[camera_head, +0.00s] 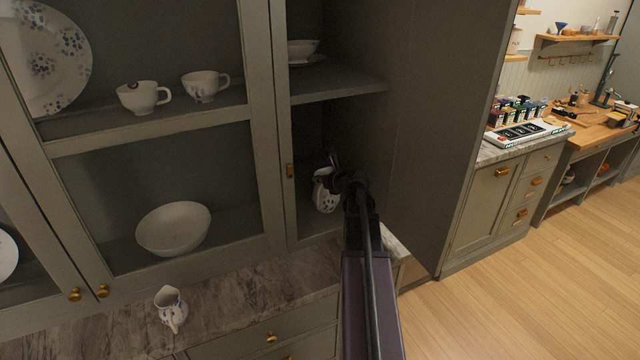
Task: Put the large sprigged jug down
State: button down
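A white jug with a dark sprigged pattern (325,193) is inside the lower right compartment of the grey cabinet, upright or nearly so. My gripper (337,172) reaches into that compartment from the front right and is at the jug's upper right side, overlapping it in the view. The fingers are dark and small here, and my wrist hides part of the jug. I cannot tell whether they are closed on it, or whether its base touches the compartment floor (311,226). Another white jug with blue marks (171,308) stands on the marble counter below.
The shelf above (335,84) holds a white dish (302,50). A door frame (268,130) borders the compartment on the left, a side panel (430,130) on the right. Two cups, a large plate and a bowl (174,228) are behind the left door. Wooden floor is clear at right.

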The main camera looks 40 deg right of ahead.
jog(key=shift+f, duration=0.25)
jog(key=c, duration=0.8)
grip_release()
jog(key=shift+r, duration=0.1)
jog(key=shift+r, duration=0.1)
jog(key=shift+s+r+p, duration=0.3)
jog(key=shift+s, duration=0.25)
jog(key=p+v, duration=0.4)
jog(key=v, duration=0.6)
jog(key=shift+s, duration=0.35)
jog(key=shift+r, duration=0.15)
